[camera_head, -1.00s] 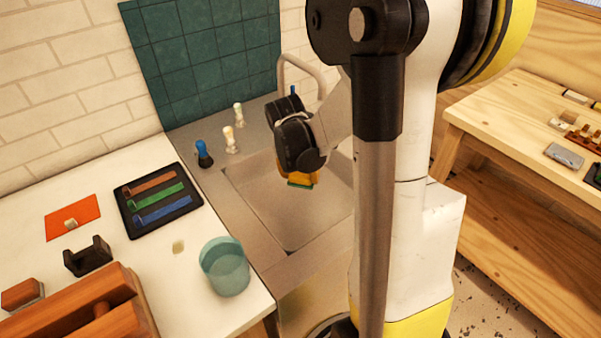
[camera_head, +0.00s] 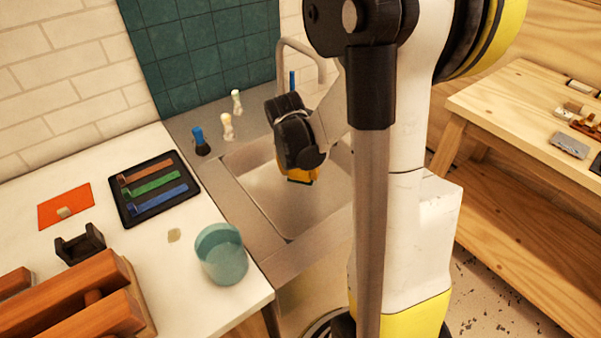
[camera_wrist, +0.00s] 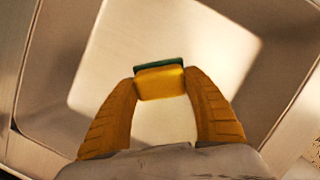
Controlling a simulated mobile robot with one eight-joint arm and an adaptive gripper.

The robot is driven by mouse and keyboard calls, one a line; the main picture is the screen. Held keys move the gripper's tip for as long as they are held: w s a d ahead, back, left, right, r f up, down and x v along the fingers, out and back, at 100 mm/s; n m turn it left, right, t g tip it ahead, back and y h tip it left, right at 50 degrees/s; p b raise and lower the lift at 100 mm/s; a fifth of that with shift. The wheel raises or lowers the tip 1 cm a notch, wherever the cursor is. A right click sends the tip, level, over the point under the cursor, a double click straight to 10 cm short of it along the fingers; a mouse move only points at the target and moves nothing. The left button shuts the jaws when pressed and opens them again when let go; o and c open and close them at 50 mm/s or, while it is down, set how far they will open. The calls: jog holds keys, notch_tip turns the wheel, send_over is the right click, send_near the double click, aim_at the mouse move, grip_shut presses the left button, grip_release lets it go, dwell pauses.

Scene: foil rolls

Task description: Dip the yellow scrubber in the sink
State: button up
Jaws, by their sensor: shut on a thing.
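My gripper (camera_wrist: 160,88) is shut on the yellow scrubber (camera_wrist: 160,83), which has a dark green face on its far side in the wrist view. The orange fingers press on the scrubber's two ends. In the head view my gripper (camera_head: 299,178) points down over the sink (camera_head: 285,215), and the scrubber is mostly hidden by the fingers and hand there. In the wrist view the sink basin (camera_wrist: 55,70) lies below and around the scrubber, with bright light across its bottom. I cannot tell whether the scrubber touches the basin floor.
A curved faucet (camera_head: 300,45) stands behind the sink. Brushes with a blue handle (camera_head: 200,140) and pale handles (camera_head: 228,127) stand at its back left. A teal cup (camera_head: 222,255) and a black tray (camera_head: 155,190) sit on the left counter. A wooden table (camera_head: 500,100) stands right.

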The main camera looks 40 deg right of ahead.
jog(key=shift+r+p, duration=3.65)
jog(key=shift+r, duration=1.15)
notch_tip(320, 180, up, 4)
jog(key=p, duration=0.3)
send_over(300, 170)
